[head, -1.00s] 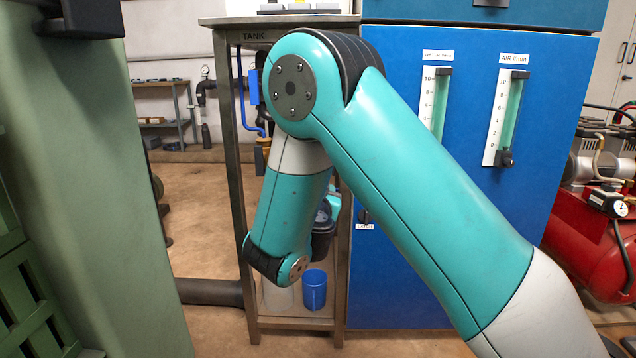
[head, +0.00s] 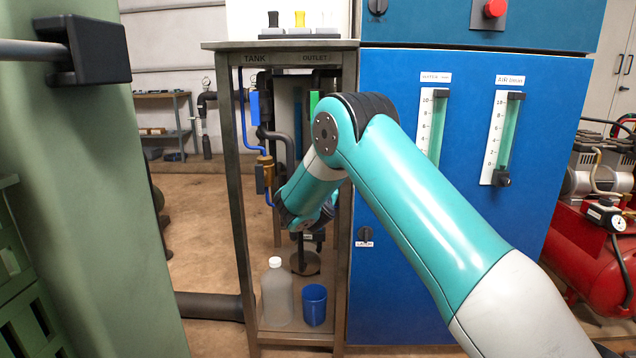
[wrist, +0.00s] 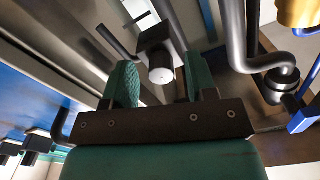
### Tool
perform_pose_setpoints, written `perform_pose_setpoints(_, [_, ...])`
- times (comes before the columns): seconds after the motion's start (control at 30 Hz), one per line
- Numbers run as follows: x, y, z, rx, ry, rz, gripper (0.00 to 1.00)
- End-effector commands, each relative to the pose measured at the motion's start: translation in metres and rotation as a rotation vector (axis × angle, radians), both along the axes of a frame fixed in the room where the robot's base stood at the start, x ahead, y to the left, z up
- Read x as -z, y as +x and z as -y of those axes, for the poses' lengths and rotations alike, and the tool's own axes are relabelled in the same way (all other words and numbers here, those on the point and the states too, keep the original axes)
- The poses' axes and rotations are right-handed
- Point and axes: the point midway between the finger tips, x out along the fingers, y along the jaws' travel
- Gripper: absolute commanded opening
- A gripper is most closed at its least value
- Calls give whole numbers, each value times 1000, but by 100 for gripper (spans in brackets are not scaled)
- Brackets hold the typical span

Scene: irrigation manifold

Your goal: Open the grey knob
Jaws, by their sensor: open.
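In the wrist view a pale grey, round knob end (wrist: 162,74) sticks out of a dark block on a dark pipe. My gripper (wrist: 160,84) is open, with one green finger to the left of this knob and one to the right. The knob appears between the fingers, with a gap on both sides. I cannot tell how far in depth the fingertips are from it. In the head view my arm reaches into the metal frame under the TANK and OUTLET labels. My gripper and the grey knob are hidden there behind my arm.
The frame's upright legs (head: 240,200) stand close to my arm. Blue pipe (head: 245,130) and a brass fitting (head: 265,175) are on the left inside. A bottle (head: 277,295) and a blue cup (head: 314,304) stand on the low shelf. A blue cabinet (head: 440,270) is on the right.

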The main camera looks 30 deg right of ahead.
Motion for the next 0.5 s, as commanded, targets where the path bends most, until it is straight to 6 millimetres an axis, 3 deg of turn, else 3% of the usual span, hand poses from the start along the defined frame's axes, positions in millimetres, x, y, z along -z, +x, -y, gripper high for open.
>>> perform_pose_setpoints(0.3, [0, 3, 1, -1, 0, 0, 52])
perform_pose_setpoints(0.37, [0, 3, 1, -1, 0, 0, 40])
perform_pose_setpoints(0.5, [0, 2, 1, -1, 0, 0, 8])
